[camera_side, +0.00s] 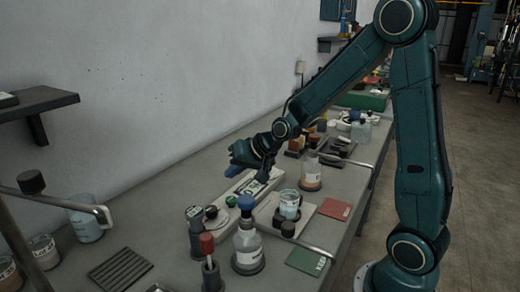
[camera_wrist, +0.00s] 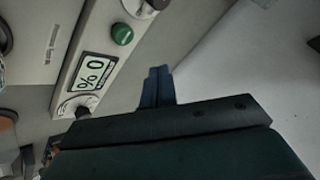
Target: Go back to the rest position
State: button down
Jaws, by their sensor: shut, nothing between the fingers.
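My gripper (camera_side: 236,162) hangs above the bench, near the wall, over the back of a pale instrument panel (camera_side: 262,183). In the wrist view its two blue fingers (camera_wrist: 158,87) are together, with nothing between them. The panel has a display reading "0 %" (camera_wrist: 93,72), a green button (camera_wrist: 122,34) and a dark-pointered dial (camera_wrist: 80,106). The gripper appears apart from the panel, though the exact gap is hard to judge.
Bottles stand in front, including a blue-topped flask (camera_side: 248,245) and a red-topped tool (camera_side: 208,262). A jar of pale liquid (camera_side: 289,205) and an amber bottle (camera_side: 310,175) stand to the right. The wall (camera_side: 150,70) is close behind.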

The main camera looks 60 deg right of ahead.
jog(key=s+a+r+n+g, duration=0.1)
jog(key=s+a+r+n, duration=0.2)
jog(key=s, duration=1)
jog(key=s+a+r+n+g+h, duration=0.1)
jog(key=s+a+r+n+g, duration=0.1)
jog(key=s+r, duration=0.5)
jog(key=s+a+n, duration=0.1)
jog(key=s+n, duration=0.1)
jog(key=s, duration=0.4)
jog(key=shift+s+a+r, duration=0.15)
jog(key=shift+s, duration=0.15)
